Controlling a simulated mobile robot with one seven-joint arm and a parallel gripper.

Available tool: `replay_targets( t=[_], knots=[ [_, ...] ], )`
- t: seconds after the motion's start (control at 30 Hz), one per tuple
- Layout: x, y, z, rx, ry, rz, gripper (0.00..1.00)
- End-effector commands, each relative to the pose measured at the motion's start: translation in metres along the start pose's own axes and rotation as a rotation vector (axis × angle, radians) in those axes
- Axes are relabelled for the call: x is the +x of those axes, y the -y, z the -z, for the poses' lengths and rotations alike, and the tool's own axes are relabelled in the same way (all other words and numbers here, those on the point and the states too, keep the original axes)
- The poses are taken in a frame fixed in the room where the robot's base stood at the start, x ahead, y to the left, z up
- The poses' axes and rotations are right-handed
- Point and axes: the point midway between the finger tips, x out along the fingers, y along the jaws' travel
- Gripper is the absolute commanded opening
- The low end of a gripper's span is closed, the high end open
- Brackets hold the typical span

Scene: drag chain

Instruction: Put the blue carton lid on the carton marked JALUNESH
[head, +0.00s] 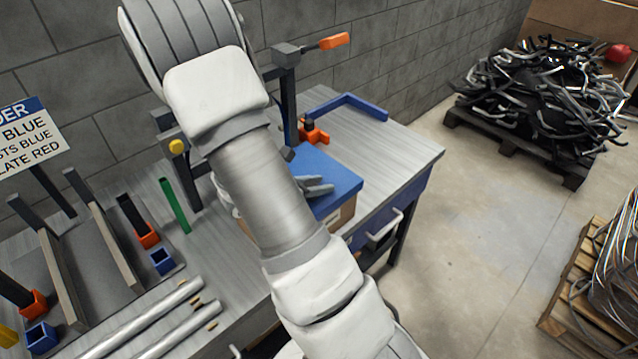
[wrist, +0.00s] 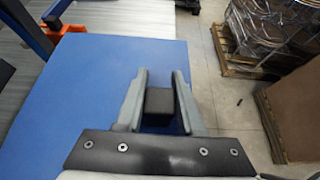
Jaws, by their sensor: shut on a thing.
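The blue carton lid (head: 336,172) is a flat blue panel at the right part of the workbench; it fills much of the wrist view (wrist: 65,105). My gripper (head: 318,187) is over it, with its fingers shut on a dark block (wrist: 159,101) that stands up from the lid's top like a handle. A brown carton (head: 341,219) shows directly under the lid in the head view. I cannot tell whether the lid is seated on it or held just above. No JALUNESH marking is readable, and my arm hides the carton's left part.
An orange-and-black clamp (head: 313,133) and a blue angled bar (head: 348,103) are behind the lid. A post with an orange handle (head: 334,41) rises behind my arm. Pipes (head: 145,318) lie front left. A pallet of black scrap (head: 540,105) stands on the floor at right.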

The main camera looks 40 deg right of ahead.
Motion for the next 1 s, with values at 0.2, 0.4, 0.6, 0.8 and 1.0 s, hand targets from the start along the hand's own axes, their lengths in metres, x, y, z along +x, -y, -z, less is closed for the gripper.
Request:
replay_targets(
  t=[0.2,0.4,0.6,0.8,1.0],
  knots=[
    [0.003,0.000,0.006,0.000,0.000,0.000,0.00],
    [0.006,0.000,0.010,0.000,0.000,0.000,0.00],
    [0.006,0.000,0.011,0.000,0.000,0.000,0.55],
    [0.006,0.000,0.011,0.000,0.000,0.000,0.72],
    [0.005,0.000,0.011,0.000,0.000,-0.001,0.72]
  ],
)
